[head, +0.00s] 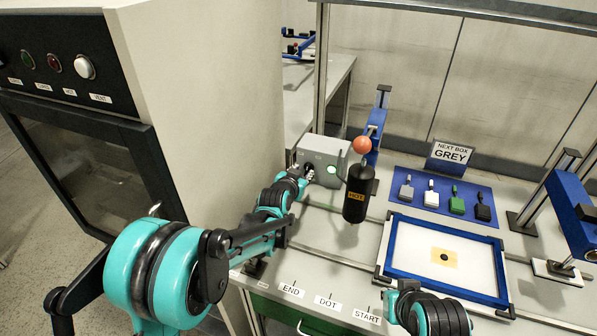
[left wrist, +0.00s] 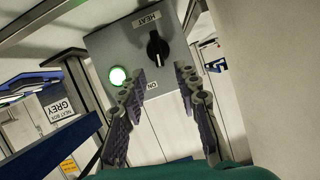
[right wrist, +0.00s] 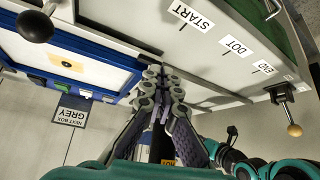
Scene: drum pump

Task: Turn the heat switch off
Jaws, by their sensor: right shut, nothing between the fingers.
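The heat switch is a black rotary knob (left wrist: 157,48) on a grey box (head: 325,153), which also fills the middle of the left wrist view (left wrist: 110,48). Labels HEAT and ON show upside down beside the knob. A green lamp (left wrist: 119,76) on the box is lit. My left gripper (left wrist: 160,80) is open, its fingers spread in front of the box face with the knob just beyond the gap. In the head view my left gripper (head: 308,172) is at the box and partly hides the knob. My right gripper (right wrist: 163,78) is shut and empty, near the bench front.
A blue-framed tray (head: 388,240) and a blue mat (head: 405,168) with several small tags lie further right. A tall cabinet (head: 200,90) stands close left of my left arm.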

